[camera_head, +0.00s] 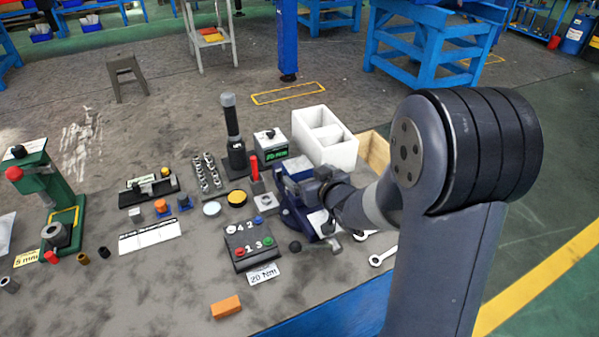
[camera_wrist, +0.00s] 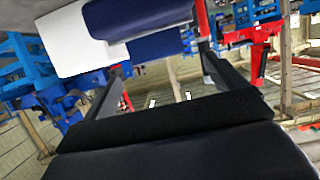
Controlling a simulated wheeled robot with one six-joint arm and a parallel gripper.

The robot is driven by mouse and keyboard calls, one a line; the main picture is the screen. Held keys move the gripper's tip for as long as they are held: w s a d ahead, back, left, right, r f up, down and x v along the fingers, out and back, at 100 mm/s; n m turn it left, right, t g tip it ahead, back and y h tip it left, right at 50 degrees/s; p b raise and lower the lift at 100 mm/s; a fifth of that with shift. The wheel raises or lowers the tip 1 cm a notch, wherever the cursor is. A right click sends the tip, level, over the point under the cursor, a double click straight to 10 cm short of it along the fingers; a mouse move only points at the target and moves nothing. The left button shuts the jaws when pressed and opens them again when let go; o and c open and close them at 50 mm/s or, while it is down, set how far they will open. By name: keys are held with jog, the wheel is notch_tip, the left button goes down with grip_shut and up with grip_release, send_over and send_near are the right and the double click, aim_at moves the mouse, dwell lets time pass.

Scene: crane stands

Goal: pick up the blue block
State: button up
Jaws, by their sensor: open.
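A smaller blue piece (camera_head: 184,203) sits further left on the table.
A white divided box (camera_head: 327,140) and a wooden tray (camera_head: 374,152) stand behind my gripper. A dark upright tool (camera_head: 233,135) and a red-handled piece (camera_head: 254,167) stand to its left. A numbered button box (camera_head: 249,244) is in front. The table's front left is mostly clear around an orange block (camera_head: 226,307).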

aim_at(299, 167)
jog(key=shift+x, duration=4)
jog(key=shift+d+r, duration=0.1)
jog(key=shift+r, duration=0.1)
jog(key=c, duration=1.4)
